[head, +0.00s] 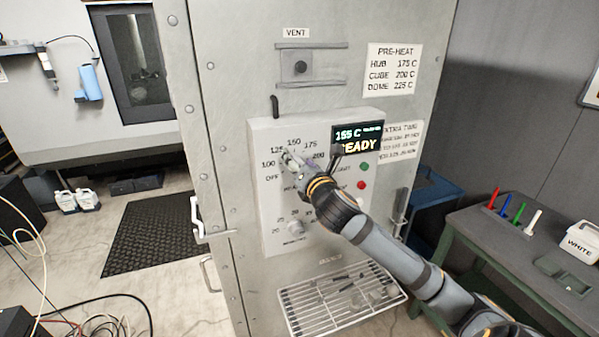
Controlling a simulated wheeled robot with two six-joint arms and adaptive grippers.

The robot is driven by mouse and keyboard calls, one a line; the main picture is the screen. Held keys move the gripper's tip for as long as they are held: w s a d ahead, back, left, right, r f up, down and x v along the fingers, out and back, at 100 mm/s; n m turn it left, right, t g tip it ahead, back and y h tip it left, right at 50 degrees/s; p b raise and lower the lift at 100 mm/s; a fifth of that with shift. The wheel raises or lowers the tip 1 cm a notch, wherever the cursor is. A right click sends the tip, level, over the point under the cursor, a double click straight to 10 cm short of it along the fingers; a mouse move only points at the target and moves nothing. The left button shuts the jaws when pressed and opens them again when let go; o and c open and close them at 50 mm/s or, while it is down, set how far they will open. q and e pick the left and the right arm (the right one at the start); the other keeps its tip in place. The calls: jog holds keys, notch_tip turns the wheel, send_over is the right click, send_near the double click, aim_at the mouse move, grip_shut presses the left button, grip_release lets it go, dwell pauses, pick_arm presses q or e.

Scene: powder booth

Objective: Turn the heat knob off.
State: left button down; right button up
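The control panel (268,205) is a pale box on the front of a grey metal oven cabinet. Its upper dial is marked OFF, 100, 125, 150, 175 and 200. My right gripper (291,158) is at the middle of this dial, in front of the heat knob. The gripper and wrist hide the knob, so its pointer setting and any contact cannot be made out. The fingers are small and overlapped here, so I cannot tell if they are open or shut. The display (358,138) reads 155 C and READY. My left gripper is not in view.
A lower minutes knob (296,227) sits below my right wrist. A green button (364,167) and a red button (361,185) are right of my gripper. A wire rack (340,295) juts out below the panel. A green-framed bench (500,240) stands at right.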

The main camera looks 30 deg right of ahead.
notch_tip(320, 180, up, 7)
jog(key=shift+f, duration=0.15)
jog(key=shift+f, duration=0.1)
dwell(0.4)
